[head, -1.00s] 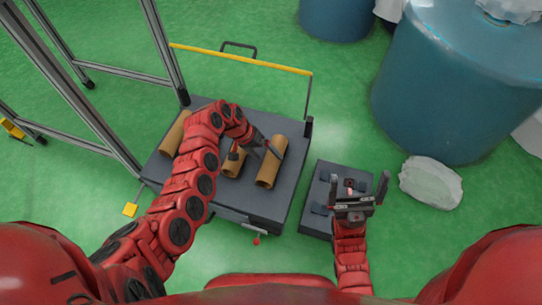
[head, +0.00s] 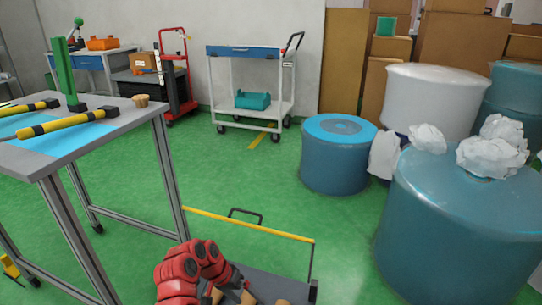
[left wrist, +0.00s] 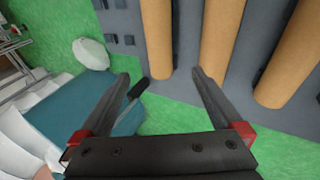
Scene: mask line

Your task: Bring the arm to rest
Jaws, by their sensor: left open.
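My left arm reaches in red links to the bottom middle of the head view, over the grey deck of the low cart (head: 262,285). My left gripper (left wrist: 160,78) is open in the left wrist view, with nothing between its two dark fingers. Brown cardboard tubes lie on the deck beyond the fingers, one (left wrist: 157,40) near the middle, one (left wrist: 222,40) to its right and one (left wrist: 290,60) at the right edge. Only small parts of the tubes show at the bottom of the head view. My right gripper is out of view.
A yellow bar (head: 250,225) edges the cart's far side. A workbench (head: 100,135) with yellow-black tools stands at the left. Blue drums (head: 440,230) stand at the right, and a white trolley (head: 250,85) at the back. Green floor lies open in the middle.

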